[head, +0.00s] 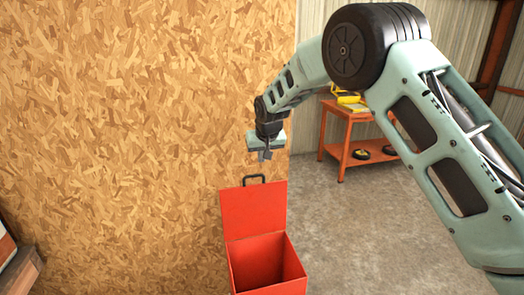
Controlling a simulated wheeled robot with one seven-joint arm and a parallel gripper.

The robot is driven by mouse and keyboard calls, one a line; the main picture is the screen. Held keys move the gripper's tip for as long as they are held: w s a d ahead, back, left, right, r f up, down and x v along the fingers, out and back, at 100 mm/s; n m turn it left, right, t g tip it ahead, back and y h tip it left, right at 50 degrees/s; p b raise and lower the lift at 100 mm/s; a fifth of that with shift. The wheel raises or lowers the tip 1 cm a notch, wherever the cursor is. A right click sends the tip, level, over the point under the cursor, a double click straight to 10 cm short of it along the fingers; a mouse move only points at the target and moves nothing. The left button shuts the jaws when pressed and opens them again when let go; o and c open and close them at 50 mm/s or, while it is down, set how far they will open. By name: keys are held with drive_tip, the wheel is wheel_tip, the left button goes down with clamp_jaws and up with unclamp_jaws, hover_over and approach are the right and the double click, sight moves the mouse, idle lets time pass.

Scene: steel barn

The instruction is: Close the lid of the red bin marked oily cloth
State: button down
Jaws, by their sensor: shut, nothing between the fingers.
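A red bin (236,275) stands at the lower middle of the head view, its front cut off by the bottom edge. Its red lid (253,210) stands upright at the back, open, with a dark handle (253,177) on its top edge. The inside that shows looks empty. No marking on the bin can be read from here. My gripper (264,157) is shut and empty, pointing down. In the picture it is just above and slightly right of the lid's handle, with a small gap between them.
A chipboard wall (130,130) fills the left and middle behind the bin. An orange cart (345,150) with yellow and black items stands at the back right. Bare concrete floor (350,230) lies right of the bin. Part of a wooden object (20,272) shows at lower left.

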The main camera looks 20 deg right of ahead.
drive_tip(key=p+x, duration=0.2)
drive_tip(key=x, duration=0.4)
drive_tip(key=shift+w+f, duration=0.1)
drive_tip(key=shift+f, duration=0.2)
